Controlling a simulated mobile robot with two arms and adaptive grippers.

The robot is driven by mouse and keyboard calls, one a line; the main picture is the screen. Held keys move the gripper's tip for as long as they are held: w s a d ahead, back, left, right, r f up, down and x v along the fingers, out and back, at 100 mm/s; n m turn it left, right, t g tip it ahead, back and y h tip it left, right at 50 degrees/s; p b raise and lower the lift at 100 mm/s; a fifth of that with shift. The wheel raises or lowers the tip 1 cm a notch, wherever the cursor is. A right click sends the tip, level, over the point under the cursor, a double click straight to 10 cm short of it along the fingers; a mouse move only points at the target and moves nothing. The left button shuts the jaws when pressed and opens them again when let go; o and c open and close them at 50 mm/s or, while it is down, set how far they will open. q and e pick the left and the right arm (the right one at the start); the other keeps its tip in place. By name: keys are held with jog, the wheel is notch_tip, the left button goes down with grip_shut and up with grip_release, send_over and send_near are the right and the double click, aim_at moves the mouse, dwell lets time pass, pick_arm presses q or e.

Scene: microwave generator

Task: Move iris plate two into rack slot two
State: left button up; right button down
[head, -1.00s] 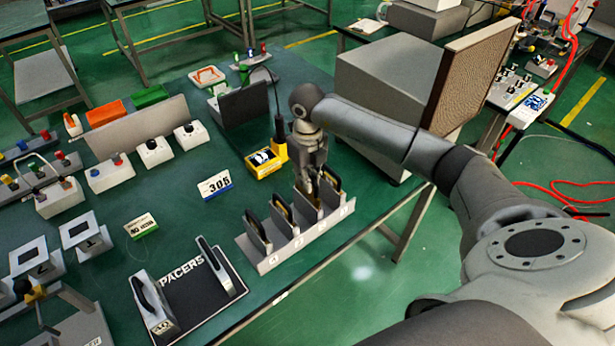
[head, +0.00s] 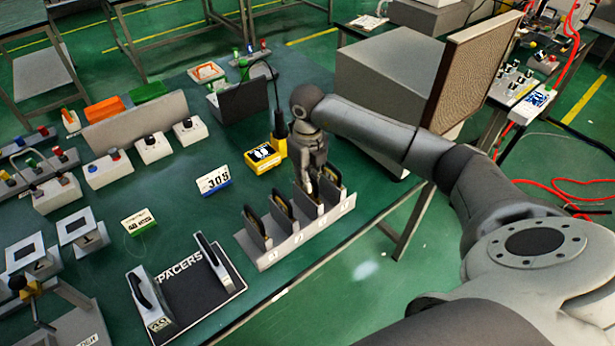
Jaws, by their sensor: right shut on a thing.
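A grey rack (head: 284,248) stands near the front edge of the green table, with dark, tan-edged plates upright in a row of slots. The slot labels on its front are too small to read surely. The leftmost plate (head: 257,224) and the second plate (head: 283,207) stand clear of my gripper. The rightmost plate (head: 332,182) is just right of it. My right gripper (head: 308,188) points down at the third plate from the left and is shut on it, low at the rack. The gripper partly hides this plate, so its number and exact seating cannot be told. My left gripper is not in view.
A black spacers tray (head: 195,285) lies left of the rack. White square-holed frames (head: 85,233) are at the left. A large grey box (head: 385,95) stands behind my right arm.

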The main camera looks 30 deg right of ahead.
jog(key=shift+f+b, duration=0.6)
jog(key=shift+f, duration=0.2)
jog(key=c, duration=1.5)
grip_release()
jog(key=shift+o, duration=0.2)
notch_tip(320, 180, up, 12)
jog(key=shift+r, duration=0.1)
